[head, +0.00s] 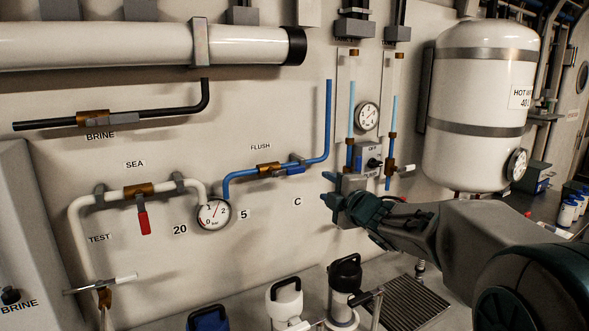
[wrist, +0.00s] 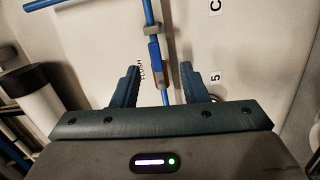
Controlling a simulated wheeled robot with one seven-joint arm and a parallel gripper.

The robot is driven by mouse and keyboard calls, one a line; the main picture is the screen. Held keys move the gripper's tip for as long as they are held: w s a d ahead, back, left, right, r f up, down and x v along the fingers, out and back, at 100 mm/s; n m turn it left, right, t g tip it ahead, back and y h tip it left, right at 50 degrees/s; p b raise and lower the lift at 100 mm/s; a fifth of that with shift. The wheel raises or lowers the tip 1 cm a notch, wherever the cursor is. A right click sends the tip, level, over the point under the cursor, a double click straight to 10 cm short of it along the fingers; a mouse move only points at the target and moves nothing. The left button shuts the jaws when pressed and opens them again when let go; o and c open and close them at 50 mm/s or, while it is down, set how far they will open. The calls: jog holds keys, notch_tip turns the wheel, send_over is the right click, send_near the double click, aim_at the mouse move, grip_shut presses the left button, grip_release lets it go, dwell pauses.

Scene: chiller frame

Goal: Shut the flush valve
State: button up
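The flush valve has a brass body (head: 268,169) on a blue pipe under the FLUSH label (head: 260,147). Its blue handle (head: 295,170) lies along the pipe, to the right of the body. In the wrist view the blue handle (wrist: 154,54) lies along the blue pipe, ahead of and between my fingers. My gripper (head: 327,190) is open and empty, to the right of the handle and a little lower in the head view. Its two blue fingers (wrist: 160,86) are spread apart in the wrist view, not visibly touching the handle.
Left of the flush valve are a gauge (head: 214,213) and the sea valve's red handle (head: 143,220), hanging down. The brine valve (head: 93,118) is upper left. A small panel (head: 369,157) and thin tubes stand behind my gripper. A white tank (head: 482,105) is at right.

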aim_at(298, 171)
jog(key=w+a+p, duration=0.1)
jog(key=w+a, duration=0.2)
jog(key=w, duration=0.1)
jog(key=w+a+n+y+p, duration=0.1)
jog(key=w+a, duration=0.2)
jog(key=w+a+n+p, duration=0.1)
jog(key=w+a, duration=0.2)
jog(key=w, duration=0.1)
jog(key=shift+w+a+r, duration=0.25)
jog(key=shift+w+r, duration=0.05)
jog(key=shift+r, duration=0.05)
grip_shut()
